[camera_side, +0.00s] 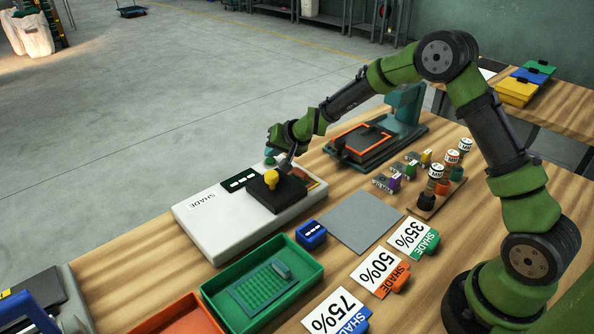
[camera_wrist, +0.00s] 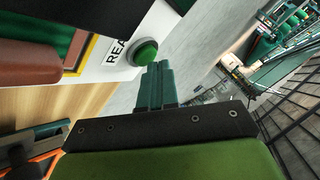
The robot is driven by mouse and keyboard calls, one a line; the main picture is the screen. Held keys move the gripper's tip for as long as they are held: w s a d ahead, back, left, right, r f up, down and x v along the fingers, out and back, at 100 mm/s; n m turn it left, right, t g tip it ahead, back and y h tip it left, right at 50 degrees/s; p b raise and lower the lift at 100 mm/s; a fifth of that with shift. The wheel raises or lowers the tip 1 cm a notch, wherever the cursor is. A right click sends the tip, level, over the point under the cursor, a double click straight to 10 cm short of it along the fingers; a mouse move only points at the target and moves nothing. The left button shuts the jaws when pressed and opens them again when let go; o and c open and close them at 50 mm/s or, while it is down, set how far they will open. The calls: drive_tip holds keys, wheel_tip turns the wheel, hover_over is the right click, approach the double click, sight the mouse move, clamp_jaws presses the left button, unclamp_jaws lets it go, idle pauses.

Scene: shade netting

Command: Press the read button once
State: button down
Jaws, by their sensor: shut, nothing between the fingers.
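The read button is a round green dome (camera_wrist: 146,52) on the white face of the shade meter, beside a partly hidden label starting "REA" in the wrist view. In the side view the white meter (camera_side: 205,235) lies on the bench, and the small green button (camera_side: 270,161) shows near its far edge. My gripper (camera_wrist: 158,66) is shut and empty, its teal fingertips close beside the button in the picture. In the side view my gripper (camera_side: 268,153) is right over the button. I cannot tell whether the tips touch it.
A black block with a yellow knob (camera_side: 271,177) sits on the meter close to my wrist. A dark display (camera_side: 240,180) is beside it. A green tray (camera_side: 215,300), blue block (camera_side: 311,235), grey sheet (camera_side: 362,220) and orange-framed fixture (camera_side: 375,155) stand around.

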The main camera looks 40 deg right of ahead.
sight(273, 161)
drive_tip(key=shift+f, duration=0.45)
drive_tip(key=shift+r, duration=0.1)
idle(0.4)
drive_tip(key=shift+r, duration=0.85)
drive_tip(key=shift+r, duration=2.55)
